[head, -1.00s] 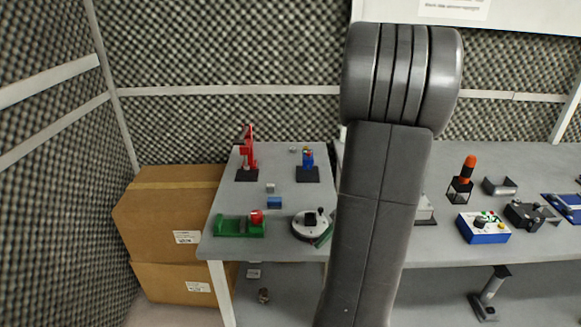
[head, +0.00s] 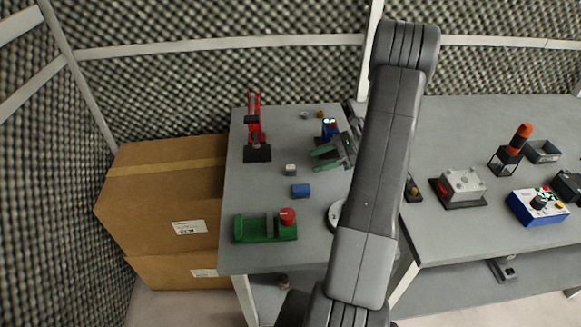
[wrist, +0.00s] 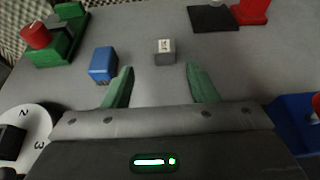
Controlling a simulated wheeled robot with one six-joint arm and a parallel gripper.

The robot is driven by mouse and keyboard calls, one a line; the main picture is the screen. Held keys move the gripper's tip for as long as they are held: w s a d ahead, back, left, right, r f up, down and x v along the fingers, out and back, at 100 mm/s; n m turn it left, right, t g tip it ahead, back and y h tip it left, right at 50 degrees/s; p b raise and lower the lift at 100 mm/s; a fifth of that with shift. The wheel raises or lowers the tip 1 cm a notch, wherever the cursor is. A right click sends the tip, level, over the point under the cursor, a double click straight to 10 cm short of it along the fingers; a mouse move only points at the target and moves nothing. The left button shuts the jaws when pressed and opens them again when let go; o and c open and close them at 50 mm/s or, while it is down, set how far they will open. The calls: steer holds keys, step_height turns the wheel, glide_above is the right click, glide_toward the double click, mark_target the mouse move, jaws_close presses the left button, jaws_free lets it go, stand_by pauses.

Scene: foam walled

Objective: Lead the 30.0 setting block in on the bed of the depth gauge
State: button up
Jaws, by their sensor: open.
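A small pale grey block (head: 291,170) with dark marking on its top stands on the left table; it also shows in the wrist view (wrist: 165,52). It looks like the setting block, but I cannot read the number. A red upright stand (head: 254,122) on a black base (head: 257,154) is at the back left; I cannot tell for sure that it is the depth gauge. In the wrist view the black base (wrist: 213,19) is beyond the block. My gripper (head: 318,157) has green fingers, is open and empty, to the right of the block. In the wrist view my gripper (wrist: 160,68) faces the block, which appears between and beyond the fingertips.
A blue block (head: 301,191) lies close to the grey one. A green fixture with a red knob (head: 265,228) stands at the front left, a round numbered dial (wrist: 22,135) nearby. A blue device (head: 329,128) stands close behind my gripper. Cardboard boxes (head: 165,190) flank the table.

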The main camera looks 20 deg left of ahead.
mark_target(291, 167)
steer(key=x, duration=0.5)
steer(key=p+x, duration=0.1)
steer(key=x, duration=0.3)
steer(key=shift+w+a+r, duration=0.1)
steer(key=shift+w+a, duration=0.1)
steer(key=shift+a, duration=0.15)
jaws_close()
